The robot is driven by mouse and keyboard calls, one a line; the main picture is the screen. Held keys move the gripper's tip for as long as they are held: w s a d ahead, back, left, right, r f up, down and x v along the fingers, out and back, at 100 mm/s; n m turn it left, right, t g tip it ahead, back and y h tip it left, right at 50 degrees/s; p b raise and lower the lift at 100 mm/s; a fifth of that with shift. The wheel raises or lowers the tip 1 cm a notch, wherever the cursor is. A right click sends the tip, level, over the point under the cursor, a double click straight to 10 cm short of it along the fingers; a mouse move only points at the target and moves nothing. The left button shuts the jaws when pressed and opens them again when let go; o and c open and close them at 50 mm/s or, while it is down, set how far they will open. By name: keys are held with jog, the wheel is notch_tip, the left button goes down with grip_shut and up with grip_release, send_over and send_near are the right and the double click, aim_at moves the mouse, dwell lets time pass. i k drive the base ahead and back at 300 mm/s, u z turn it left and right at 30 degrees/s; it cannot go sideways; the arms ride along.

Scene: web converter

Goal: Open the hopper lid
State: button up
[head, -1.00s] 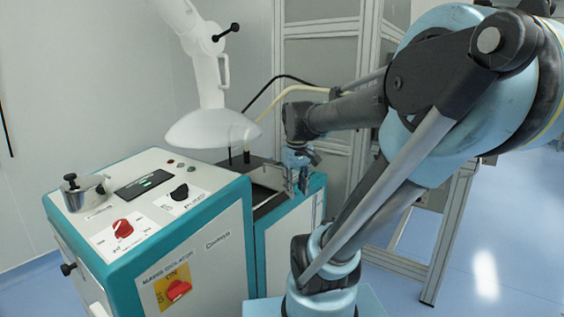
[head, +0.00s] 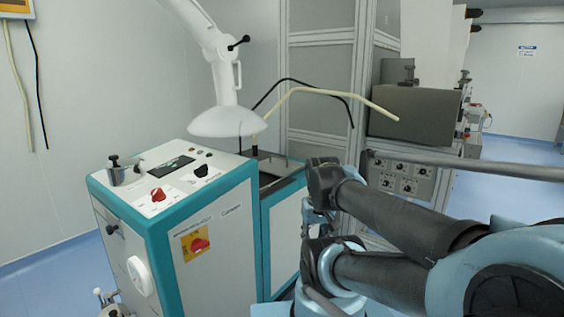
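A teal-and-white machine (head: 215,215) stands at the centre left. My gripper (head: 316,222) hangs below my dark wrist, just right of the machine's rear section. It is small and partly hidden by my arm, so its fingers are not clear. I see nothing held in it, and I cannot tell whether it touches the machine.
A white extraction hood (head: 228,121) hangs over the machine top. A metal pot with a black knob (head: 121,174) and a red switch (head: 158,195) sit on the panel. A pale hose (head: 330,91) and a black cable arch behind. A grey cabinet (head: 416,113) stands at right.

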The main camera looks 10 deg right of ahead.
aim_at(277, 166)
jog(key=u, duration=0.05)
jog(key=k, duration=0.55)
jog(key=z, duration=0.45)
jog(key=i, duration=1.5)
jog(key=u, duration=0.2)
